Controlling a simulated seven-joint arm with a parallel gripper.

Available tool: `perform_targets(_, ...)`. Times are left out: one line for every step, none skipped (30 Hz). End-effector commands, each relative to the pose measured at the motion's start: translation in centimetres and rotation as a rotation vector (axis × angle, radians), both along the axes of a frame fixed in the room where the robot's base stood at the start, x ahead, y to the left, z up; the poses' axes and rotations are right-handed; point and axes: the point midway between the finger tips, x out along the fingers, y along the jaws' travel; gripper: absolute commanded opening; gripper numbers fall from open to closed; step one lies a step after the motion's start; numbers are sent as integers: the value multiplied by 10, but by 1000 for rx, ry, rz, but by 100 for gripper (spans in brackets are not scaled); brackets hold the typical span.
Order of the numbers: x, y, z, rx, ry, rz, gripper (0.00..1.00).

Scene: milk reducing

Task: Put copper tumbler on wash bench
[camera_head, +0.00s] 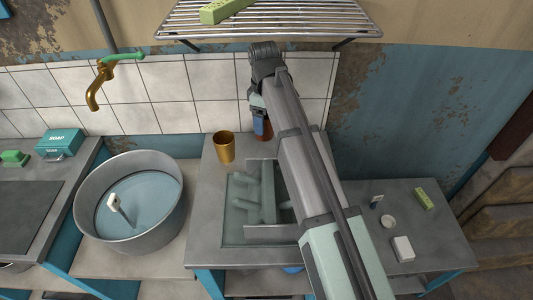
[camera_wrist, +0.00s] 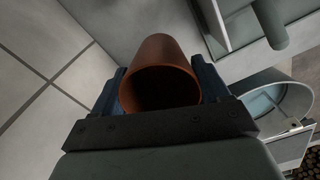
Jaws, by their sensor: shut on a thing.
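The copper tumbler (camera_wrist: 165,62) is reddish brown and fills the middle of the wrist view, its open mouth toward the camera. My gripper (camera_wrist: 160,92) is shut on it, with a blue finger on each side. In the head view, my arm hides most of the gripper (camera_head: 260,105). A part of the copper tumbler (camera_head: 262,128) shows below it, near the back of the middle bench (camera_head: 208,190). I cannot tell whether the tumbler touches that bench. The task's wash bench is not labelled in view.
A brass tumbler (camera_head: 224,147) stands on the middle bench, left of my gripper. A recessed basin (camera_head: 232,222) with racks lies in front. A round water tub (camera_head: 85,215) stands left. A wire shelf (camera_head: 240,22) hangs above. The right bench (camera_head: 435,240) holds small items.

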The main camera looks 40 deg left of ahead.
Motion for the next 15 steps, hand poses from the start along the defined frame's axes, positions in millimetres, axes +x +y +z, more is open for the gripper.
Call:
perform_targets(-1, 0, -4, -1, 0, 2, 43)
perform_targets(-1, 0, -8, -1, 0, 3, 43)
perform_targets(-1, 0, -13, -1, 0, 3, 43)
perform_targets(-1, 0, -17, -1, 1, 3, 43)
perform_targets(-1, 0, -22, -1, 1, 2, 43)
perform_targets(-1, -1, -29, -2, 1, 2, 43)
perform_targets(-1, 0, -34, -1, 1, 2, 43)
perform_targets(-1, 0, -39, -1, 1, 2, 43)
perform_targets(-1, 0, -46, -2, 1, 2, 43)
perform_targets(-1, -1, -50, -2, 1, 2, 43)
perform_targets(-1, 0, -53, -1, 1, 2, 43)
perform_targets(-1, 0, -56, 0, 1, 1, 43)
perform_targets(0, 0, -58, 0, 0, 1, 43)
perform_targets(0, 0, -60, 0, 0, 1, 43)
perform_targets(0, 0, -62, 0, 0, 1, 43)
